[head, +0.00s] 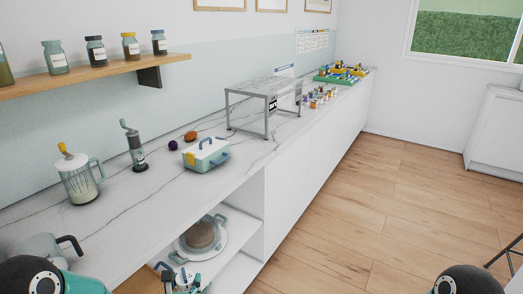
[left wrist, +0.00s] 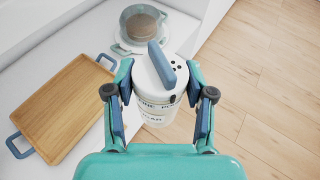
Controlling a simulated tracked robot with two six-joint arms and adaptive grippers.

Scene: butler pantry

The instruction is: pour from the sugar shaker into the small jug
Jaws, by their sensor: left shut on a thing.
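My left gripper (head: 181,281) is at the bottom of the head view, in front of the open shelves. It is shut on the white sugar shaker (head: 182,273). In the left wrist view the shaker (left wrist: 155,100) sits between both fingers (left wrist: 159,103), with a blue bar on its lid, several dark holes and partly readable lettering. A grey vessel with a dark handle (head: 40,247) stands on the counter at the lower left, partly hidden by my arm. It may be the small jug; I cannot tell. My right gripper is not in view.
A clear pitcher with a yellow top (head: 79,184), a grinder (head: 134,147) and a lidded box (head: 206,155) stand on the marble counter (head: 115,220). Below, a pot (head: 202,235) sits on a shelf. A wooden tray (left wrist: 68,105) lies left of the shaker in the wrist view.

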